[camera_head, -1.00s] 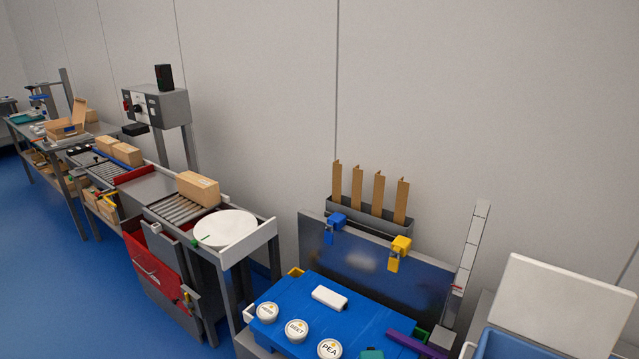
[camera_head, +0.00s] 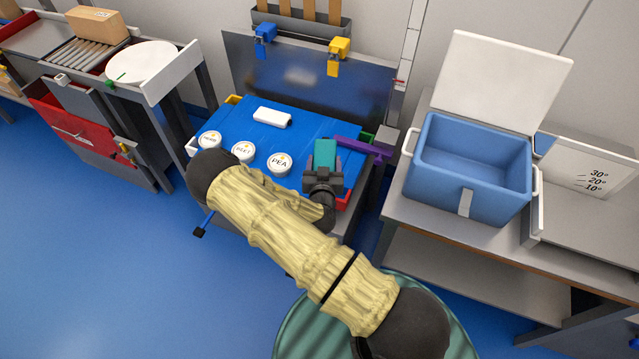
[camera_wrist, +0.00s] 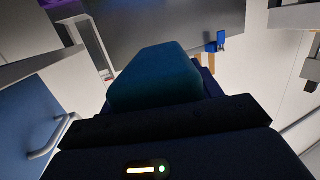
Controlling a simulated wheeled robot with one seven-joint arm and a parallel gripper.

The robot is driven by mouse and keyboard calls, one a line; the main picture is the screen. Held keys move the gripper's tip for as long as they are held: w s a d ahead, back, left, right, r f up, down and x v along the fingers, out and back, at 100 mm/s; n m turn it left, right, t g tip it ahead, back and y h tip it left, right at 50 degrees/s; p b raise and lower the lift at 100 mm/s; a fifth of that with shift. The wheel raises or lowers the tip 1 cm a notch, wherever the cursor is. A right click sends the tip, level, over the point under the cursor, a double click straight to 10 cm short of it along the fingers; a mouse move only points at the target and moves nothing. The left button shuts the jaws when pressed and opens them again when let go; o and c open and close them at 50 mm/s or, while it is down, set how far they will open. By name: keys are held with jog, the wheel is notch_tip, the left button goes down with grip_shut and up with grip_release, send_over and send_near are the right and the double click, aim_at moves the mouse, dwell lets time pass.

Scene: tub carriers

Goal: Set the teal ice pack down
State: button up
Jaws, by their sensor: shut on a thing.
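The teal ice pack (camera_head: 325,153) is held in my gripper (camera_head: 322,170) above the right part of the blue surface (camera_head: 224,121) in the head view. In the wrist view the ice pack (camera_wrist: 155,77) stands out beyond my gripper's dark body, and the fingers are mostly hidden. My gripper is shut on it. Whether the pack touches anything below cannot be told. An open blue tub (camera_head: 458,190) stands to the right with its white lid (camera_head: 500,80) raised; its visible interior looks empty.
Three white labelled round lids, one marked PEA (camera_head: 279,163), and a white block (camera_head: 272,117) lie on the blue surface. A purple bar (camera_head: 362,148) lies right of the pack. A grey panel with blue and yellow clips (camera_head: 338,52) stands behind.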

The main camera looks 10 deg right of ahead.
jog(key=w+f+m+g+h+b, duration=0.2)
jog(key=w+f+m+h+b, duration=0.2)
jog(key=w+b, duration=0.4)
notch_tip(320, 180, down, 3)
jog(key=h+b, duration=0.1)
jog(key=b, duration=0.5)
jog(key=shift+w+a+b, duration=0.2)
jog(key=shift+b, duration=0.2)
jog(key=shift+r, duration=0.15)
jog(key=shift+f+b, duration=0.5)
jog(key=shift+f, duration=2)
jog(key=shift+f+b, duration=0.45)
jog(key=shift+f, duration=1.85)
